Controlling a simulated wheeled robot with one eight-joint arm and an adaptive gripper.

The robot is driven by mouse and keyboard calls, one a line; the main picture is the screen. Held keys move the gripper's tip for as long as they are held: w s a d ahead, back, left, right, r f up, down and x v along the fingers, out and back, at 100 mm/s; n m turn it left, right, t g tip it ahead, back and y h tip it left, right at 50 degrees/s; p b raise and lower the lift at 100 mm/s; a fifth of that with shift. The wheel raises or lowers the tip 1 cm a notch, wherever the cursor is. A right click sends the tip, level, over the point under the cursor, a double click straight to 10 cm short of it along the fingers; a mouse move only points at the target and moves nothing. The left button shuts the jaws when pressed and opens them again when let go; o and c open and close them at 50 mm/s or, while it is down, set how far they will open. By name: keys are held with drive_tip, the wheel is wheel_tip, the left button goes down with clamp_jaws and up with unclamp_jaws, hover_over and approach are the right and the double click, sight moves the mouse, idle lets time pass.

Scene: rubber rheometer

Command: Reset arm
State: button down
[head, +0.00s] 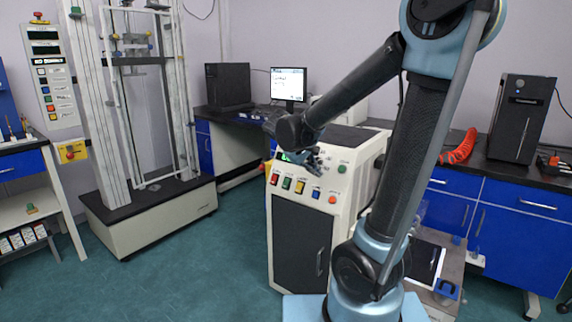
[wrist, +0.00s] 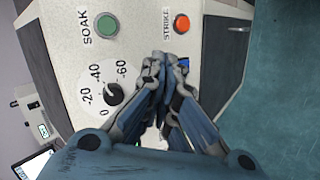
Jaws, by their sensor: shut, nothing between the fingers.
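My gripper (wrist: 158,85) is shut and empty in the wrist view, with its fingertips together. It is over the white slanted panel (wrist: 210,60) of the machine, between the dial and the red button. In the head view my gripper (head: 316,160) is at the top front of the white machine (head: 345,190), and my arm reaches to it from the right. I cannot tell whether the fingertips touch the panel. A green SOAK button (wrist: 107,25), a red STRIKE button (wrist: 182,23) and a dial with a black knob (wrist: 113,94) show in the wrist view.
A tall test frame (head: 150,200) stands at the left. A monitor (head: 288,84) and a black box (head: 228,84) are on the back bench. Blue cabinets (head: 515,225) with a black box (head: 521,118) on top line the right. The green floor (head: 200,270) at front left is clear.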

drive_tip(key=s+d+f+m+g+y, duration=0.1)
drive_tip(key=s+d+f+m, duration=0.1)
drive_tip(key=s+d, duration=0.4)
drive_tip(key=s+d+f+m+g+y, duration=0.1)
drive_tip(key=s+d+f+y, duration=0.15)
drive_tip(key=s, duration=0.55)
drive_tip(key=s+f+m+y, duration=0.3)
drive_tip(key=s+f, duration=0.3)
drive_tip(key=s, duration=0.4)
drive_tip(key=shift+s+d+m+g, duration=0.2)
drive_tip(key=shift+s+m+g, duration=0.1)
drive_tip(key=shift+g, duration=0.1)
